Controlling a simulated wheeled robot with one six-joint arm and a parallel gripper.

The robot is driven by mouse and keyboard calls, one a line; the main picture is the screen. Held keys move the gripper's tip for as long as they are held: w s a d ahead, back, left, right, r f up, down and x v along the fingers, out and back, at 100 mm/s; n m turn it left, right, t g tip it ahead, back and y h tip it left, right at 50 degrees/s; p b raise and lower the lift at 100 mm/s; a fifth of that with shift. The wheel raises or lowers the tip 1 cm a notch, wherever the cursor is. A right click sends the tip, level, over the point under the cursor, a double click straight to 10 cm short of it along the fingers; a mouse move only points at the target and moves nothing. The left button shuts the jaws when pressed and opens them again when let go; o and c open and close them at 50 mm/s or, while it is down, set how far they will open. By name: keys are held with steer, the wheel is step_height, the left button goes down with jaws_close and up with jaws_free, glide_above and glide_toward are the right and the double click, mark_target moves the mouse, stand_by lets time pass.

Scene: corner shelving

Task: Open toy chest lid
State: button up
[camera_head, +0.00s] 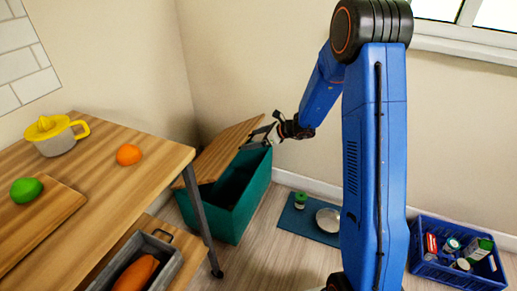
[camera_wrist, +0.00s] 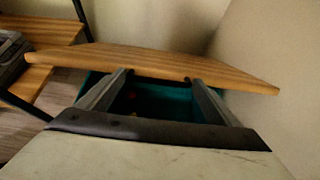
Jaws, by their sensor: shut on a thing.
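The toy chest (camera_head: 238,205) is a teal box on the floor by the corner, behind the wooden table. Its wooden lid (camera_head: 222,148) is raised and tilted, so the dark inside shows. My gripper (camera_head: 265,135) is at the lid's upper right edge and is shut on it. In the wrist view the two fingers of my gripper (camera_wrist: 160,78) reach the near edge of the lid (camera_wrist: 150,62), with the teal chest (camera_wrist: 160,100) below. Small reddish things inside the chest are too dim to name. The exact finger contact is hard to see.
The wooden table (camera_head: 110,145) stands at left with a juicer (camera_head: 55,135), an orange (camera_head: 128,154) and a green fruit (camera_head: 26,190). A teal mat (camera_head: 296,222) and a blue crate (camera_head: 433,265) lie on the floor to the right. Walls close in behind the chest.

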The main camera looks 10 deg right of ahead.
steer(key=w+a+r+g+h, duration=0.1)
steer(key=w+a+r+h, duration=0.1)
steer(key=w+a+r, duration=0.9)
steer(key=a+r, duration=0.3)
steer(key=a, duration=0.1)
steer(key=shift+g, duration=0.4)
steer(key=w+a, duration=0.1)
steer(key=a, duration=0.1)
steer(key=w+a+r, duration=0.1)
steer(key=w+a, duration=0.3)
steer(key=a, duration=0.1)
steer(key=shift+w+a+r, duration=0.1)
steer(key=shift+w+r, duration=0.05)
steer(key=shift+r, duration=0.25)
steer(key=shift+w+a+r, duration=0.1)
steer(key=shift+w+a, duration=0.35)
steer(key=shift+a, duration=0.2)
steer(key=o, duration=1.3)
steer(key=shift+o, duration=0.5)
steer(key=shift+h, duration=0.3)
steer(key=v, duration=1.7)
